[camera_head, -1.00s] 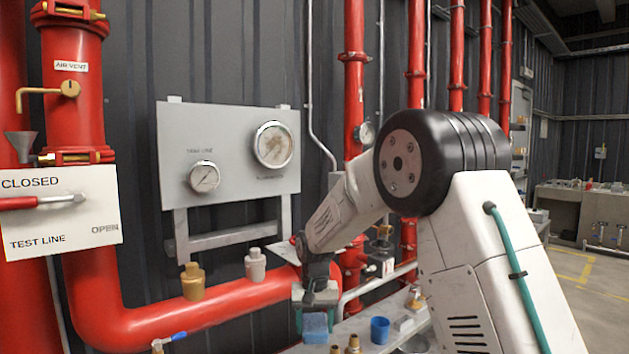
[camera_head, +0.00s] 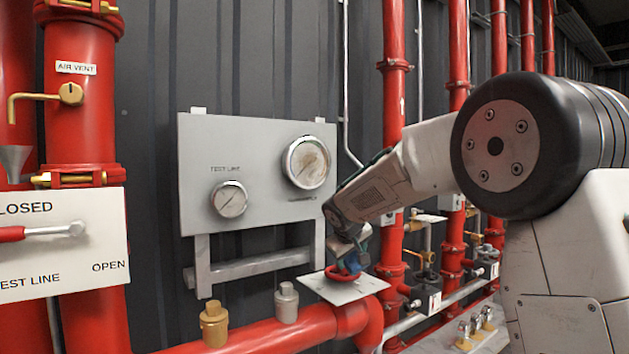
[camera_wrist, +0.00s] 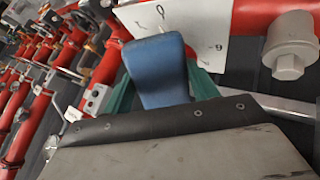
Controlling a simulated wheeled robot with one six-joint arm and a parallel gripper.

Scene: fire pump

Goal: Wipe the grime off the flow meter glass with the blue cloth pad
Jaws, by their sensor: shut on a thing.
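The flow meter (camera_head: 306,162) is the larger round gauge at the upper right of the grey panel in the head view. Brownish grime covers part of its glass. My gripper (camera_head: 352,262) is below and to the right of the meter, apart from it. It is shut on the blue cloth pad (camera_wrist: 160,70), which fills the middle of the wrist view between the green fingers. In the head view the pad (camera_head: 349,266) shows only as a small blue patch, partly hidden by the gripper.
A smaller gauge (camera_head: 229,199) sits on the grey panel (camera_head: 265,135). A white plate (camera_head: 343,291) with a red ring is just below my gripper. Brass (camera_head: 213,324) and grey (camera_head: 287,302) fittings stand on the red pipe (camera_head: 255,337). Red vertical pipes (camera_head: 395,80) rise behind my arm.

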